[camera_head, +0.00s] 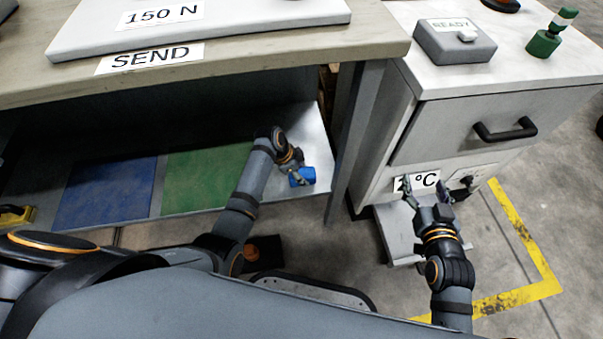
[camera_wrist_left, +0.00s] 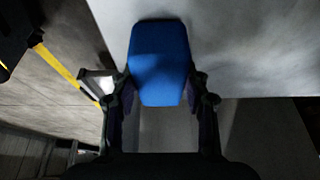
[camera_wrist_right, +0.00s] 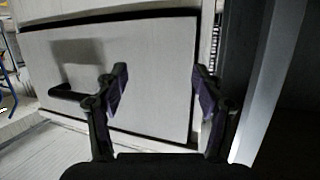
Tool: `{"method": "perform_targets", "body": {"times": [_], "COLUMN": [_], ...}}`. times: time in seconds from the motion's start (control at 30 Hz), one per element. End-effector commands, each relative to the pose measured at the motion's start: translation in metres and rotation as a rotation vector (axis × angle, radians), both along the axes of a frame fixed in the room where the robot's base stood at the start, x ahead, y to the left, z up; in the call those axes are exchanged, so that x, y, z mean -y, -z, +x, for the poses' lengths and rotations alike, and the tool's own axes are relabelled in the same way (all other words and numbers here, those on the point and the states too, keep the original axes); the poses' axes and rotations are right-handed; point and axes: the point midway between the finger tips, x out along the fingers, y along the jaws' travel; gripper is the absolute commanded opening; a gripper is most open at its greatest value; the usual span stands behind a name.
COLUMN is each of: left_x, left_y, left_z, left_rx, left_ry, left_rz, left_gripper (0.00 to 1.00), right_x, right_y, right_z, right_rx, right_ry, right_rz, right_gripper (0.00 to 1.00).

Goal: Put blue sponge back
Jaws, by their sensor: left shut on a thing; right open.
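The blue sponge (camera_head: 302,176) is at the right end of the low shelf (camera_head: 315,135), over its bare grey part. My left gripper (camera_head: 297,172) is shut on the blue sponge. In the left wrist view the sponge (camera_wrist_left: 160,62) sits between the two fingertips, with the pale shelf surface behind it; I cannot tell whether it touches the shelf. A blue mat (camera_head: 105,193) and a green mat (camera_head: 205,177) lie on the shelf to the left of the sponge. My right gripper (camera_head: 426,193) is open and empty in front of the cabinet's lower part; it also shows in the right wrist view (camera_wrist_right: 158,90).
A grey cabinet (camera_head: 440,128) with a black drawer handle (camera_head: 505,130) stands to the right. A table leg (camera_head: 353,140) stands between shelf and cabinet. The worktop (camera_head: 300,40) overhangs the shelf. A yellow object (camera_head: 15,216) lies at the shelf's far left.

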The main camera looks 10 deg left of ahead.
Motion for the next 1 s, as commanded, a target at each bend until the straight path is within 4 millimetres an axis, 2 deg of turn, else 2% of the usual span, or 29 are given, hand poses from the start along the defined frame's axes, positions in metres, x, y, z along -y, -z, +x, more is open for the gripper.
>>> {"method": "perform_targets", "body": {"times": [0.03,0.17,0.57,0.77,1.0], "left_x": [0.000,0.000,0.000,-0.004,-0.009], "left_y": [0.000,0.000,-0.003,-0.013,-0.027], "left_z": [0.000,0.000,0.000,-0.001,-0.003], "left_rx": [0.000,0.000,0.001,0.001,0.001], "left_ry": [0.000,0.000,0.000,0.000,0.000], "left_rz": [0.000,0.000,0.000,0.000,0.000], "left_gripper": [0.50,0.68,0.69,0.69,0.69], "right_x": [0.000,0.000,0.000,-0.002,-0.007], "right_y": [-0.001,-0.001,0.000,0.044,0.098], "right_z": [0.001,0.001,0.000,-0.025,-0.069], "right_rx": [0.005,0.005,-0.008,-0.195,-0.457], "right_ry": [0.000,0.000,-0.001,-0.009,-0.027], "right_rz": [0.000,0.000,0.000,0.005,0.015], "right_gripper": [0.69,0.69,0.69,0.69,0.69]}}
